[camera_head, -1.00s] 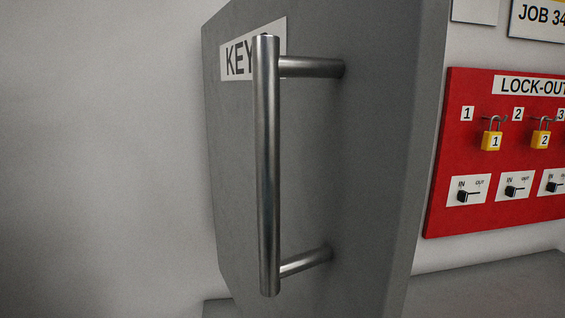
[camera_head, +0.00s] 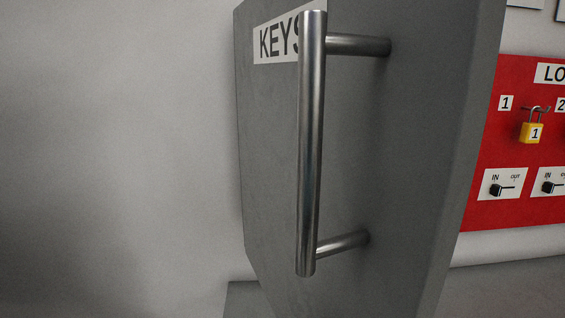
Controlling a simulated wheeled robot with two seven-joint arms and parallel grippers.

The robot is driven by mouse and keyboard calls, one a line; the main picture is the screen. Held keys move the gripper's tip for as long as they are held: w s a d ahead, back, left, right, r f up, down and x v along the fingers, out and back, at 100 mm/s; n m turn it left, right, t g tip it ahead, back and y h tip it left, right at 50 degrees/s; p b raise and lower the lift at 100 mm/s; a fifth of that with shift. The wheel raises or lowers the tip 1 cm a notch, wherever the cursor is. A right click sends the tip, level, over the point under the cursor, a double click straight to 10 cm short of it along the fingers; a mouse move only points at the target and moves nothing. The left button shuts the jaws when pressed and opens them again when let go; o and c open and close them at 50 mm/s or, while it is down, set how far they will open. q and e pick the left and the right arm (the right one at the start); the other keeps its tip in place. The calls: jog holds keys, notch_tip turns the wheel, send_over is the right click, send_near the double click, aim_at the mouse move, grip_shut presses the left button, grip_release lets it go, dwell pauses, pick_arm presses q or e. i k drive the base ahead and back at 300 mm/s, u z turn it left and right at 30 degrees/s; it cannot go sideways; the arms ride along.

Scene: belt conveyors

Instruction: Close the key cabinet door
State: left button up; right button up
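The grey key cabinet door (camera_head: 410,170) stands swung out toward me, seen at a slant, with its outer face to the left and front. A white label (camera_head: 272,42) reading "KEYS" is near its top, partly covered by the handle. A vertical steel bar handle (camera_head: 311,150) is fixed to the door by two short posts and stands close in front of me. The cabinet's inside is hidden behind the door. Neither of my grippers shows in the head view, and nothing is seen touching the handle.
Right of the door, a red lock-out board (camera_head: 510,140) hangs on the wall with a yellow padlock (camera_head: 531,132) and small IN/OUT switches (camera_head: 496,190). A grey surface (camera_head: 510,288) runs below it. The wall (camera_head: 110,150) left of the door is bare and clear.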

aim_at(361, 124)
jog(key=z, duration=0.7)
jog(key=k, duration=1.15)
jog(key=u, duration=0.7)
